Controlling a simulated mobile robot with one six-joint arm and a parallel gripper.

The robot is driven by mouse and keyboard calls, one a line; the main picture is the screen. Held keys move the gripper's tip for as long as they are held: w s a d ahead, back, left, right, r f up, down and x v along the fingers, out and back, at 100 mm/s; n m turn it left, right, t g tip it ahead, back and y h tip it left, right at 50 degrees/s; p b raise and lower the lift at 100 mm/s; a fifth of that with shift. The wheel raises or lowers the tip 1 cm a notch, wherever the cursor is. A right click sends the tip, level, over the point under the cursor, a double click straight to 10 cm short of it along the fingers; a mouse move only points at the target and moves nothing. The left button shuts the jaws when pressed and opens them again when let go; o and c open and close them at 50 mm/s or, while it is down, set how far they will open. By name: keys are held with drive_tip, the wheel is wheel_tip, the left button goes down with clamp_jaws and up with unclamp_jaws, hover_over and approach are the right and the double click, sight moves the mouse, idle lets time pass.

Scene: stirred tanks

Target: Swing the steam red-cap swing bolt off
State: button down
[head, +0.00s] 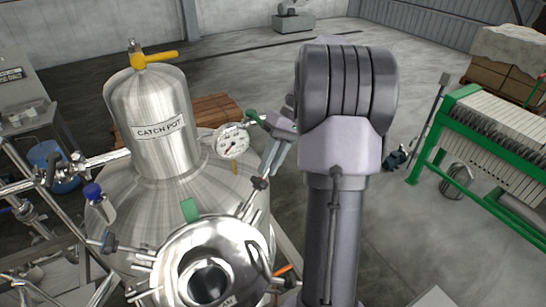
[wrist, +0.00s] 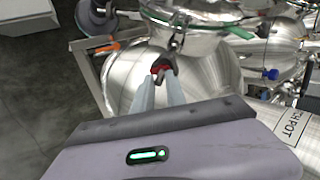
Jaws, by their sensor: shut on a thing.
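The red-cap swing bolt shows in the wrist view, its red cap (wrist: 156,71) between my two fingertips. My gripper (wrist: 161,80) is shut on it. In the head view my gripper (head: 264,171) points down beside the pressure gauge, with its fingertips at the dark upper end of a swing bolt (head: 248,200). That bolt's rod slants up from the rim of the steel tank opening (head: 232,232). The cap's red colour is hidden in the head view.
The catch pot (head: 152,105) stands behind the opening at left. A pressure gauge (head: 233,141) with a green-handled valve (head: 252,116) is close to my gripper. Other swing bolts (head: 122,247) ring the opening. An orange handle (head: 284,269) sits at its lower right. Open floor lies beyond.

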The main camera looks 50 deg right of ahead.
drive_tip(key=shift+s+f, duration=0.1)
drive_tip(key=shift+f, duration=0.25)
drive_tip(key=c, duration=1.5)
unclamp_jaws()
drive_tip(key=shift+d, duration=0.15)
drive_tip(key=shift+w+r, duration=0.2)
drive_tip(key=v, duration=1.1)
drive_tip(key=shift+d+r, duration=0.2)
drive_tip(key=shift+r, duration=0.2)
